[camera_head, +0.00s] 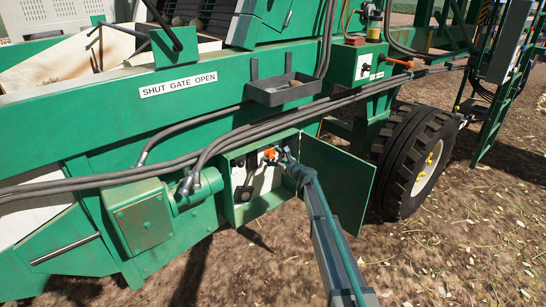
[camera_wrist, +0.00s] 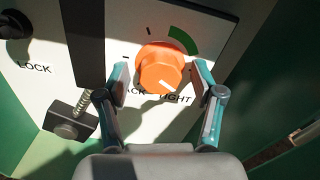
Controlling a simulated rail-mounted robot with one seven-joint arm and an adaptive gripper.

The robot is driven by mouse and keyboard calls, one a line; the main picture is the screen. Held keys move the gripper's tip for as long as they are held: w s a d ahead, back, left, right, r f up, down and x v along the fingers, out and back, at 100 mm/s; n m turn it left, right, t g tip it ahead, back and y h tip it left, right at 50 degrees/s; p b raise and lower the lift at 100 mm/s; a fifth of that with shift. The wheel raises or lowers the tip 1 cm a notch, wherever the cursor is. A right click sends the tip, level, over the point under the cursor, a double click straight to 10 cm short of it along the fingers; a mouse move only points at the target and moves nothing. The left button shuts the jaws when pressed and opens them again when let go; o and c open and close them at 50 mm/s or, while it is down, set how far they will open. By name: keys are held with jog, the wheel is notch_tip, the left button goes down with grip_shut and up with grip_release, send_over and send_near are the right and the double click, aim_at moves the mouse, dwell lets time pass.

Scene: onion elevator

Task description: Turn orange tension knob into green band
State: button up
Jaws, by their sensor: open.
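The orange tension knob (camera_wrist: 160,68) sits on a pale panel, with a white pointer line on its face toward the lower right, near the word ending in "IGHT". The green band (camera_wrist: 184,40) is a short arc at the knob's upper right; the pointer is outside it. My gripper (camera_wrist: 162,80) is open, with one finger on each side of the knob; I cannot tell whether either touches it. In the head view the knob (camera_head: 270,153) shows small inside the open green box, with my gripper (camera_head: 280,158) at it.
A black knob (camera_wrist: 16,24) marked LOCK and a dark block (camera_wrist: 70,127) with a spring are left of the knob. The box's open green door (camera_head: 338,182) stands right of my arm. Hoses (camera_head: 240,135) run above the box; a tyre (camera_head: 412,158) stands farther right.

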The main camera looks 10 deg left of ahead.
jog(key=c, duration=1.1)
jog(key=shift+c, duration=0.2)
jog(key=shift+f+n+b, duration=0.15)
jog(key=shift+n+b, duration=0.25)
jog(key=shift+b, duration=0.25)
jog(key=n+b, duration=0.1)
jog(key=b, duration=0.2)
jog(key=shift+f+n, duration=0.15)
jog(key=shift+n, duration=0.15)
jog(key=n+b, duration=0.5)
jog(key=b, duration=0.3)
jog(key=n+b, duration=0.6)
jog(key=b, duration=0.2)
jog(key=shift+n+b, duration=0.4)
jog(key=n+b, duration=0.1)
jog(key=b, duration=0.1)
jog(key=n+b, duration=0.2)
jog(key=shift+r+n, duration=0.25)
jog(key=shift+n, duration=0.05)
